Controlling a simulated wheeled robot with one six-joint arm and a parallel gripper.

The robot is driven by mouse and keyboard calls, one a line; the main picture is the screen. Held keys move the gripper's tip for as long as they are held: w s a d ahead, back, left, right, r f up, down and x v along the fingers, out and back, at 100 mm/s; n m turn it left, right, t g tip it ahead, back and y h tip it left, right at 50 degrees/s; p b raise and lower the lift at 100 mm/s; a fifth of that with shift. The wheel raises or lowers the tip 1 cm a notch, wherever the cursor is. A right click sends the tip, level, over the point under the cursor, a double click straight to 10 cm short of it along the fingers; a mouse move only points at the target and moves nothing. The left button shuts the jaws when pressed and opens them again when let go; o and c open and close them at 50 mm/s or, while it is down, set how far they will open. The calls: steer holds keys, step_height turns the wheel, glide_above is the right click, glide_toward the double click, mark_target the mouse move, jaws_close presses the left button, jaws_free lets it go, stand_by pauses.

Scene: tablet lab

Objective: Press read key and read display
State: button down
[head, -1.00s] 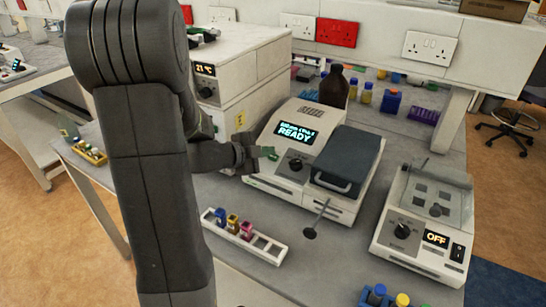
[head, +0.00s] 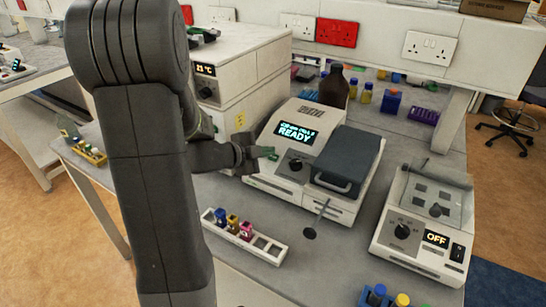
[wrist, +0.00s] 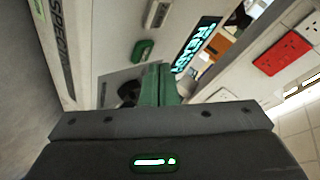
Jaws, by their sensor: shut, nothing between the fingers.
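The instrument (head: 291,177) is a pale benchtop unit with a dark lid, closed, on its right half. Its lit display (head: 295,132) reads READY, under a smaller line I cannot read clearly; the display (wrist: 196,46) is also in the wrist view, slanted. A green key (wrist: 142,50) sits on the front panel in the wrist view, left of and above my fingertips. My gripper (head: 267,152) is shut and empty, its green fingers over the panel left of the dark knob (head: 296,164). The fingers (wrist: 159,84) partly cover the knob in the wrist view. I cannot tell whether they touch the panel.
A white rack (head: 243,236) with several coloured-cap cuvettes stands in front. Another device (head: 423,225), with a display reading OFF, stands to the right. A brown bottle (head: 334,87) is behind the instrument. A white cabinet (head: 236,71) stands close behind my gripper.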

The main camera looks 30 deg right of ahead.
steer(key=shift+f, duration=0.15)
steer(key=shift+w+d+f, duration=0.1)
steer(key=shift+d+f, duration=0.05)
steer(key=shift+f, duration=0.1)
steer(key=shift+d+f+b, duration=0.1)
steer(key=shift+f+b, duration=0.25)
stand_by(0.8)
stand_by(0.4)
steer(key=shift+a+r+p, duration=0.25)
steer(key=shift+r+p, duration=0.5)
steer(key=r+p, duration=0.1)
steer(key=a+r+p, duration=0.1)
steer(key=r, duration=0.1)
steer(key=s+a+r+p, duration=0.1)
steer(key=p, duration=0.1)
steer(key=shift+s+r, duration=0.1)
steer(key=shift+r, duration=0.2)
